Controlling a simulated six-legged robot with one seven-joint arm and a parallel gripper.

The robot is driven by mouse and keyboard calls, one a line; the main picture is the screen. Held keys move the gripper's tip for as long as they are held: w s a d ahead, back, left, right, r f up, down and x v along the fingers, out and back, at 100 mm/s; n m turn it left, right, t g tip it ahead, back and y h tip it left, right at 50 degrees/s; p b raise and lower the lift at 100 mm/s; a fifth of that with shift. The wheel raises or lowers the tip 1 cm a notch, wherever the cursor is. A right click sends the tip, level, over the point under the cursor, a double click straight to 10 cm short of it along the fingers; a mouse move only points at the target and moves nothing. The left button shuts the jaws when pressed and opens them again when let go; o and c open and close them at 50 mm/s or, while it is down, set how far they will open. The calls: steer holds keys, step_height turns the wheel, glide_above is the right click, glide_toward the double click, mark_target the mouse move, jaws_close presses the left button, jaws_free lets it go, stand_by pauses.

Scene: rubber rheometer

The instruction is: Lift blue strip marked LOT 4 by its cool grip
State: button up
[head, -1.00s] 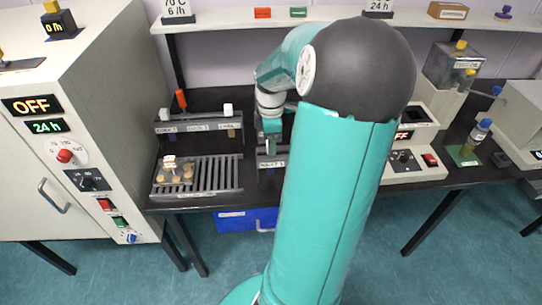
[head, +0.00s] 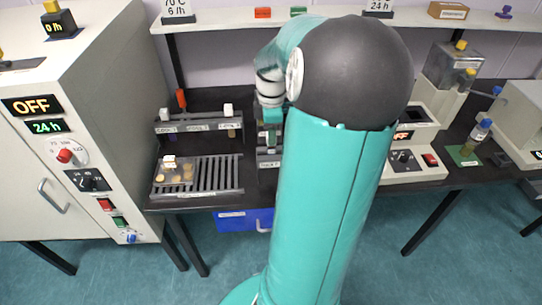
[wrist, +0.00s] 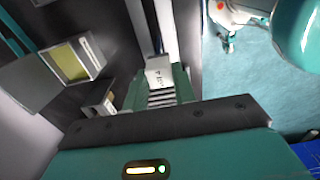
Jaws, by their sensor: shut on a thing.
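My gripper (wrist: 160,90) shows in the wrist view with two green fingers closed on a pale grip block (wrist: 159,70) that bears small dark lettering. The lettering is too small to read. Light and dark ridges show between the fingers below the block. In the head view my gripper (head: 270,134) is small and partly hidden by my arm, to the right of the labelled rack. I cannot make out the strip's blue body or its LOT 4 mark in either view.
A labelled rack (head: 196,126) and a slotted grey tray (head: 218,176) with small pale pieces stand on the dark bench to the left. A white oven (head: 60,150) reading OFF is further left. A white instrument (head: 418,165) stands right of my arm. A shelf (head: 225,23) runs above.

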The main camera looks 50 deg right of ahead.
steer(key=shift+r, duration=4.35)
steer(key=shift+s, duration=0.1)
